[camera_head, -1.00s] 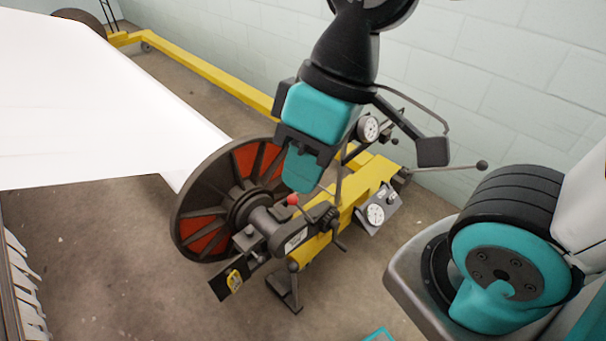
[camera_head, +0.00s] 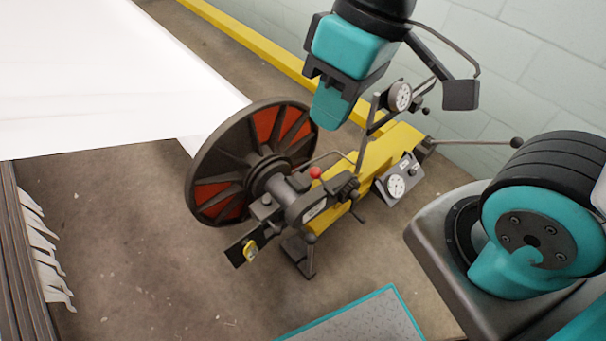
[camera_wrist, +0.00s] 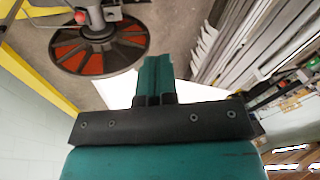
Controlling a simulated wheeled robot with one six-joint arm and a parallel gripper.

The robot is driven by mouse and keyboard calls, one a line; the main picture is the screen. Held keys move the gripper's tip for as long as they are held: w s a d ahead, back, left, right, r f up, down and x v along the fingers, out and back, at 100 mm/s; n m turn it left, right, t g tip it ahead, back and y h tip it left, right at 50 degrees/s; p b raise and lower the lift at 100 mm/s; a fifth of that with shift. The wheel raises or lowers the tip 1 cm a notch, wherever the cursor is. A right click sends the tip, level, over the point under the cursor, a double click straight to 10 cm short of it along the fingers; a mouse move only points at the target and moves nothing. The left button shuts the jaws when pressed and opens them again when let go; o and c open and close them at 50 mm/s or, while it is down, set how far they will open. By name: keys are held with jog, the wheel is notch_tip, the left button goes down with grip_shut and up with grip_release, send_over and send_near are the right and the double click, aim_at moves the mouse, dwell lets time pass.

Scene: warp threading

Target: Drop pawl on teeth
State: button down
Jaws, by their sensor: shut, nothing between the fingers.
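The winding stand has a dark spoked wheel with red panels (camera_head: 209,192), a hub and a yellow beam (camera_head: 385,150). A red ball knob (camera_head: 315,172) sits on the mechanism beside the hub, near a small dark toothed part (camera_head: 345,187). I cannot make out the pawl or whether it touches any teeth. My gripper (camera_head: 329,112) is shut and empty, above and behind the red knob in the picture, apart from it. In the wrist view, my gripper (camera_wrist: 154,72) points toward the floor and white cloth, with the wheel (camera_wrist: 72,60) at upper left.
Two dial gauges (camera_head: 399,97) (camera_head: 395,187) and a long ball-ended lever (camera_head: 470,141) stand right of the mechanism. White cloth (camera_head: 90,80) spans the left. A teal-edged plate (camera_head: 355,318) lies at the bottom. Open floor (camera_head: 140,240) lies left of the stand.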

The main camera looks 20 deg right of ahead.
jog(key=w+a+f+m+h+b, duration=0.1)
jog(key=w+f+h+b, duration=0.1)
jog(key=w+f, duration=0.3)
jog(key=w+a+f+m+h+b, duration=0.1)
jog(key=w+f, duration=0.5)
jog(key=f, duration=0.8)
jog(key=w+a+f+m+h+b, duration=0.1)
jog(key=w+f+h+b, duration=0.4)
jog(key=f, duration=0.5)
jog(key=shift+w+f+m+t, duration=0.15)
jog(key=shift+w+m+t, duration=0.25)
jog(key=shift+m, duration=0.5)
jog(key=shift+f, duration=0.1)
jog(key=w+d+f, duration=0.1)
jog(key=d+f, duration=0.6)
jog(key=f, duration=0.2)
jog(key=shift+d+f, duration=0.15)
jog(key=shift+d, duration=0.15)
jog(key=shift+w, duration=0.1)
